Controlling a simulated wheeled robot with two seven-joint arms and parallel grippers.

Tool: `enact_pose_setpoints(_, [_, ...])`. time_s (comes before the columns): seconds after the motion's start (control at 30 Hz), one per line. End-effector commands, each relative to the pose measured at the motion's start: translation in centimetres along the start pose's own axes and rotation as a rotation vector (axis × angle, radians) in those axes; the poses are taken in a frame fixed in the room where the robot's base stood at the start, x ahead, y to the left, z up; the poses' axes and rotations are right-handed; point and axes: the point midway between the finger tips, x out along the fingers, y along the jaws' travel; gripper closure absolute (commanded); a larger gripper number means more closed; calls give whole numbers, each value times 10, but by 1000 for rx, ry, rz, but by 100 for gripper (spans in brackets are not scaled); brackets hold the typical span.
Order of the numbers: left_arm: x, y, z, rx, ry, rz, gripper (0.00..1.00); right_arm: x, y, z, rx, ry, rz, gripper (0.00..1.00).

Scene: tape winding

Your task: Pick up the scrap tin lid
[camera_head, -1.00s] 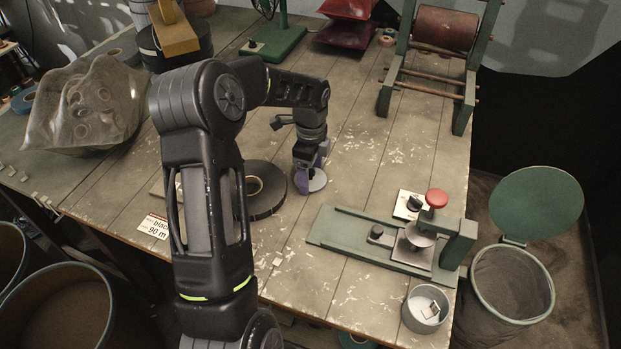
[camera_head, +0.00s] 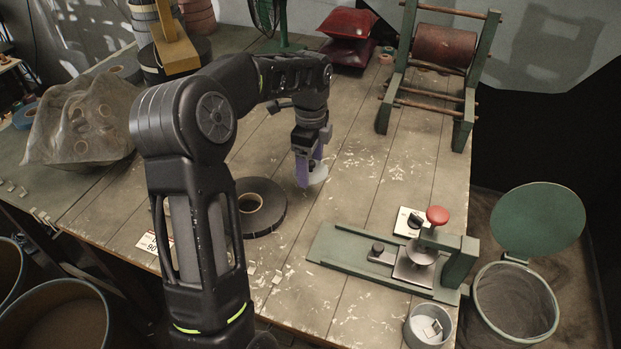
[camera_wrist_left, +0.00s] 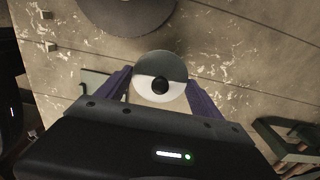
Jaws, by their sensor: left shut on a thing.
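The scrap tin lid (camera_head: 318,176) is a small pale grey disc, seen in the head view behind the black tape roll. It looks tilted and seems to be held above the table. My left gripper (camera_head: 308,178), with purple fingers, is shut on it. In the left wrist view the lid (camera_wrist_left: 160,66) shows as a round disc, part shaded and part bright, with a black knob in its middle, between my left fingers (camera_wrist_left: 160,90). The scrap tin (camera_head: 412,328) stands open at the table's front right edge with pale scraps inside. My right gripper is out of view.
A black tape roll (camera_head: 270,220) lies on the table (camera_head: 370,215) near my left arm. A green fixture with a red knob (camera_head: 437,215) is at the right front. A green stand with a brown roller (camera_head: 445,47) is at the back right. An open bin (camera_head: 515,300) stands beside the table.

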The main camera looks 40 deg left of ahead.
Motion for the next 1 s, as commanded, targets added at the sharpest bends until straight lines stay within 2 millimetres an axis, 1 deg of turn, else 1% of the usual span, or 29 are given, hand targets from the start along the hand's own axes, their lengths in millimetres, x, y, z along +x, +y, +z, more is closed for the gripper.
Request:
enact_pose_setpoints(0.03, [-5,0,0,0,0,-1,68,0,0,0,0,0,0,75])
enact_pose_setpoints(0.17, [-11,0,0,0,1,1,68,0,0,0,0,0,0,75])
enact_pose_setpoints(0.77, [-10,0,0,-1,0,1,68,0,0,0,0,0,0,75])
enact_pose_setpoints(0.87, [-9,0,-4,-17,1,2,68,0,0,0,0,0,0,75])
enact_pose_setpoints(0.97, [-8,0,-13,-61,2,3,68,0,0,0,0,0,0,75])
enact_pose_setpoints(1.0, [-6,0,-19,-90,2,3,68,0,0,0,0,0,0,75])
